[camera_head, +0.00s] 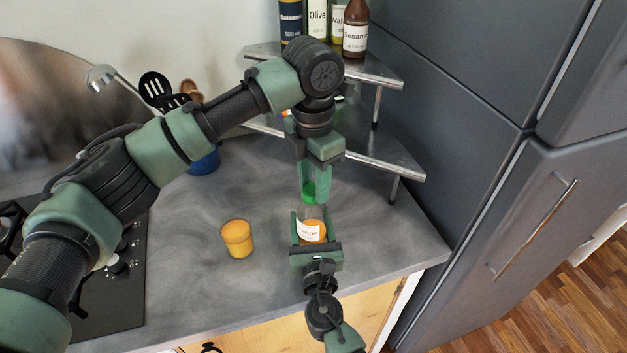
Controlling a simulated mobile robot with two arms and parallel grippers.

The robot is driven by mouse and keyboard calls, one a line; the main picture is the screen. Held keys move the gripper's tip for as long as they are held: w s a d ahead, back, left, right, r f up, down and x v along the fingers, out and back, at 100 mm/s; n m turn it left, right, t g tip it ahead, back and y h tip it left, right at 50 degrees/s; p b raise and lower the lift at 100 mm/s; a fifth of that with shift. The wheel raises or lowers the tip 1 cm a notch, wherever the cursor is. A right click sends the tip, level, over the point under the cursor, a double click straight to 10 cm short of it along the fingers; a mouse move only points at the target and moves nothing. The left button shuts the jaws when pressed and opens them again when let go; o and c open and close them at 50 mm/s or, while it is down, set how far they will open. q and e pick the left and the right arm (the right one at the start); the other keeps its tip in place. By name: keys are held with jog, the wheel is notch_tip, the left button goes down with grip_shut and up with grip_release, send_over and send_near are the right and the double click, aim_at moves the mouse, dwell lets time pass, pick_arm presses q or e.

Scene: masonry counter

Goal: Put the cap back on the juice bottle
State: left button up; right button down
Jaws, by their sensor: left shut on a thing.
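The juice bottle (312,230) stands on the counter near its front edge, with orange juice inside and a white label. My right gripper (313,226) comes from the front, with one finger on each side of the bottle, and looks shut on it. My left gripper (315,190) points down from above and is shut on the green cap (309,189). The cap is at the bottle's neck, just above or touching it; I cannot tell which. The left fingers partly hide the cap, and the bottle's mouth does not show clearly.
A glass of orange juice (238,239) stands left of the bottle. A tiered metal corner shelf (385,164) with several bottles is behind to the right. A blue utensil holder (205,163) stands at the back, and a stove (112,290) is at left. Counter right of the bottle is clear.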

pick_arm(q)
jog(key=o, duration=1.3)
jog(key=shift+r, duration=2.3)
jog(key=shift+c, duration=0.4)
